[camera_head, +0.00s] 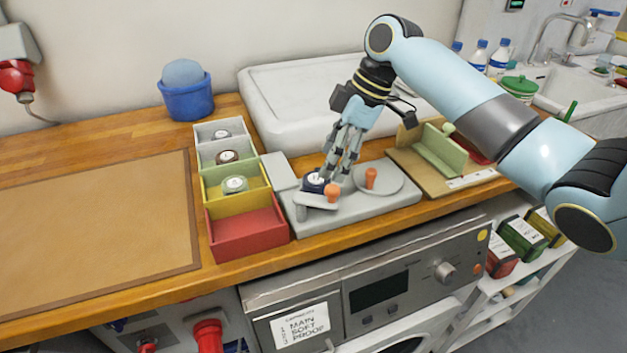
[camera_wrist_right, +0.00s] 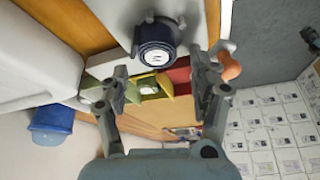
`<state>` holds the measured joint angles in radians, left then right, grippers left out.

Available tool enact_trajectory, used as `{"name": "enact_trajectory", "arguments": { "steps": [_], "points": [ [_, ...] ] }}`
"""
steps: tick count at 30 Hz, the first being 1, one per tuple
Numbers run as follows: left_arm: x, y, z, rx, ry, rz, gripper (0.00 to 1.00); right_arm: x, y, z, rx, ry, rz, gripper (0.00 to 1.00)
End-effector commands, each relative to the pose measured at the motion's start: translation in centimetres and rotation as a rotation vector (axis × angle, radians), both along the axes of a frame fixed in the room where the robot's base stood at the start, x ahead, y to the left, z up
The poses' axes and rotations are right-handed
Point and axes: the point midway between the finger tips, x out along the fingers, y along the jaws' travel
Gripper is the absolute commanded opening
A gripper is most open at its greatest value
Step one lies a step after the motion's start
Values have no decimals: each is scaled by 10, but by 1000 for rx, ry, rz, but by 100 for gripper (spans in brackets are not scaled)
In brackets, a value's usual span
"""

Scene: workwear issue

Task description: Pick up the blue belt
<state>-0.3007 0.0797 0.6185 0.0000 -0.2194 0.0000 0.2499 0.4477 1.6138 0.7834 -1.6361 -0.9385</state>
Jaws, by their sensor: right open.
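The blue belt (camera_head: 313,182) is a dark blue roll with a pale round label. It sits on the left part of a grey stand (camera_head: 295,213) on the counter. In the right wrist view the blue belt (camera_wrist_right: 155,56) shows in front of the gap between my fingers. My right gripper (camera_head: 337,168) is open, fingers pointing down, close beside and above the belt in the head view. It also shows in the right wrist view (camera_wrist_right: 163,80) with nothing between its fingers. Whether a finger touches the belt I cannot tell. My left gripper is not in view.
A row of coloured bins holds rolls; the red bin (camera_head: 245,230) is empty. Orange knobs (camera_head: 371,178) rise from the stand close to my gripper. A green block on a board (camera_head: 440,180) stands right. A blue tub (camera_head: 187,100) stands behind. The brown mat (camera_head: 90,230) is clear.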

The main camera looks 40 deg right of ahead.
Motion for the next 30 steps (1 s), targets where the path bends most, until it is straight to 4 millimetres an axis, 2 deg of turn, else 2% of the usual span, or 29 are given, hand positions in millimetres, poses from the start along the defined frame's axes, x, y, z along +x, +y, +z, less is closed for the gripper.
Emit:
{"name": "enact_trajectory", "arguments": {
  "steps": [7, 15, 23, 30],
  "points": [
    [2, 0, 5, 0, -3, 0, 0, 6, 10, -20, 2, 0, -1, 65],
    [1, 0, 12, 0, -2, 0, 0, 15, 23, -55, -1, 1, 0, 65],
    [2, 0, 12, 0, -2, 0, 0, 16, 23, -58, -2, -1, 0, 65],
    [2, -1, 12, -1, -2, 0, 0, 16, 23, -58, -2, -1, 0, 35]
  ]
}}
